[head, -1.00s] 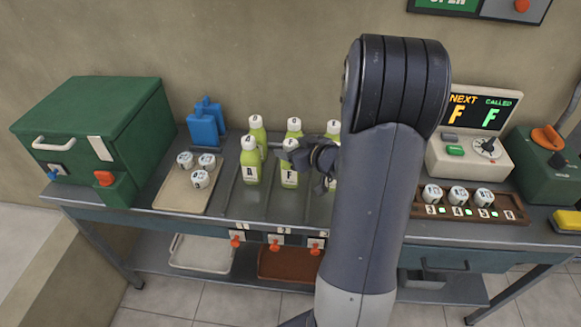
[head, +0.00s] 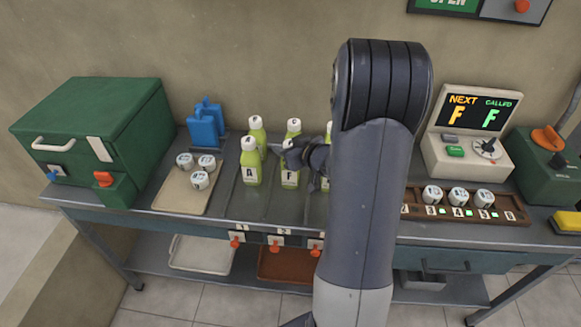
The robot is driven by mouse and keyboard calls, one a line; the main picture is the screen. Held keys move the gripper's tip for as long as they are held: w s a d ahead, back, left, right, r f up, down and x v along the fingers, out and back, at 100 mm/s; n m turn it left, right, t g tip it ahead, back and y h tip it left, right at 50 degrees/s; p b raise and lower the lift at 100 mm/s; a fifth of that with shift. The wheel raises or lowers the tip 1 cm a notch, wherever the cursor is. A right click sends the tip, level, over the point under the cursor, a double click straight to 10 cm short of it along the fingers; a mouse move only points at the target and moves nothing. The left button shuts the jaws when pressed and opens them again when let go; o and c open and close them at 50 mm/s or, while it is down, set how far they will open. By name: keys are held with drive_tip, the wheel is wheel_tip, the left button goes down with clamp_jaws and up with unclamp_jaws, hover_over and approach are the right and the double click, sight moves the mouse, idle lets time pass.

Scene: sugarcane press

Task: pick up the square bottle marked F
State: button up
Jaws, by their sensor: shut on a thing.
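The square bottle marked F (head: 290,178) is light green with a white cap and a dark letter on its front. It stands upright at the front of the middle lane on the metal counter. My gripper (head: 288,155) is at its neck, just below the cap, and is shut on it. The fingertips are small and partly hidden by the wrist. A similar bottle marked A (head: 250,165) stands to the left. Another green bottle (head: 293,127) stands behind F, and one at the right is mostly hidden by my arm.
At right are a display reading F (head: 478,112) and a cup rack (head: 500,213). Thin dividers separate the bottle lanes.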

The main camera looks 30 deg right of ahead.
clamp_jaws()
drive_tip(key=shift+r, duration=0.1)
